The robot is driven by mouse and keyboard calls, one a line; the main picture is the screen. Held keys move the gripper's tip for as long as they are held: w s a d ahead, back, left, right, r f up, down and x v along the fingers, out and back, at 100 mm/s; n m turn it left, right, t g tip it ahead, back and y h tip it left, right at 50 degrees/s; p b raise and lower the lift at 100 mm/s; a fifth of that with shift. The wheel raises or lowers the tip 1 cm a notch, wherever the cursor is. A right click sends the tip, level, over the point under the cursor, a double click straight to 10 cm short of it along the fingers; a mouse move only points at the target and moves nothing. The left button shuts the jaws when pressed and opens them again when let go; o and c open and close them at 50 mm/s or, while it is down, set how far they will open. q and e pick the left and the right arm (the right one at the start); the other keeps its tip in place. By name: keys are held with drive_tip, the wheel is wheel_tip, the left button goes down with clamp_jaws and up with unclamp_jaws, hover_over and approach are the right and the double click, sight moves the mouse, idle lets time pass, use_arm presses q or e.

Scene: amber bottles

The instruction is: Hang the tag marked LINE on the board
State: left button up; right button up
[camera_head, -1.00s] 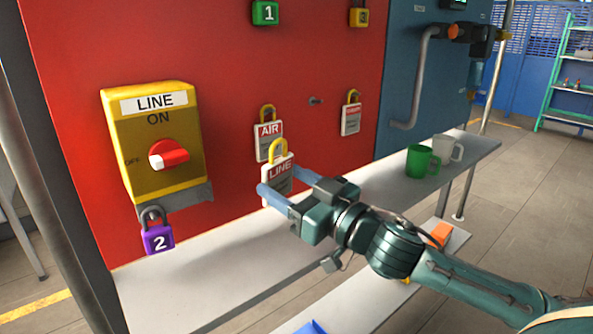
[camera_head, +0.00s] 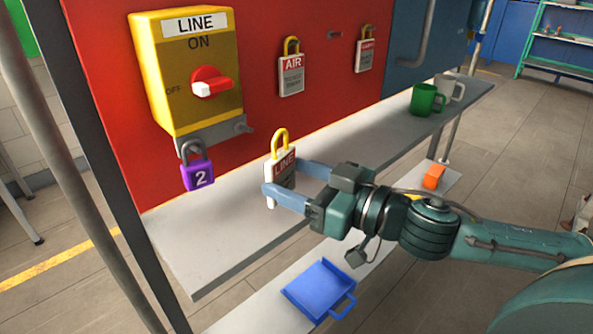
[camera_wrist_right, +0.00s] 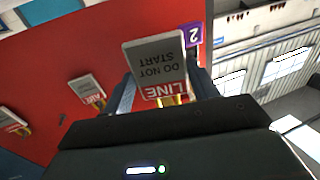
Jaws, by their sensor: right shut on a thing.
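The LINE tag (camera_head: 281,178), white and red with a yellow loop on top, is held upright between the fingers of my right gripper (camera_head: 287,184), in front of the red board (camera_head: 330,95) and over the grey shelf. In the right wrist view the tag (camera_wrist_right: 158,65) appears upside down between the fingers, reading LINE and DO NOT START. The yellow LINE switch box (camera_head: 187,110) is on the board at the left, its knob red and white. My left gripper is not in view.
A purple padlock marked 2 (camera_head: 197,175) hangs below the box. The AIR tag (camera_head: 291,78) and another tag (camera_head: 364,55) hang on the board, a bare peg (camera_head: 334,35) between them. A green mug (camera_head: 424,100) stands on the shelf (camera_head: 205,245); a blue dustpan (camera_head: 320,288) lies lower.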

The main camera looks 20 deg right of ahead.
drive_tip(key=shift+w+a+r+p, duration=0.1)
drive_tip(key=shift+w+a+p, duration=0.15)
drive_tip(key=shift+w+p, duration=0.55)
use_arm(q)
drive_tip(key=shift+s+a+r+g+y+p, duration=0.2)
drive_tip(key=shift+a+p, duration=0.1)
drive_tip(key=shift+p, duration=0.3)
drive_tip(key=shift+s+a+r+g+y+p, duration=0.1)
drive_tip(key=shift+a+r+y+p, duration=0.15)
drive_tip(key=shift+p, duration=0.3)
use_arm(e)
drive_tip(key=w+a+f, duration=0.1)
drive_tip(key=w+a, duration=0.1)
drive_tip(key=w, duration=0.5)
drive_tip(key=shift+a+f, duration=0.3)
drive_tip(key=shift+f, duration=0.1)
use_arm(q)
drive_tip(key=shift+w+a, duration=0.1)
use_arm(e)
drive_tip(key=o, duration=1)
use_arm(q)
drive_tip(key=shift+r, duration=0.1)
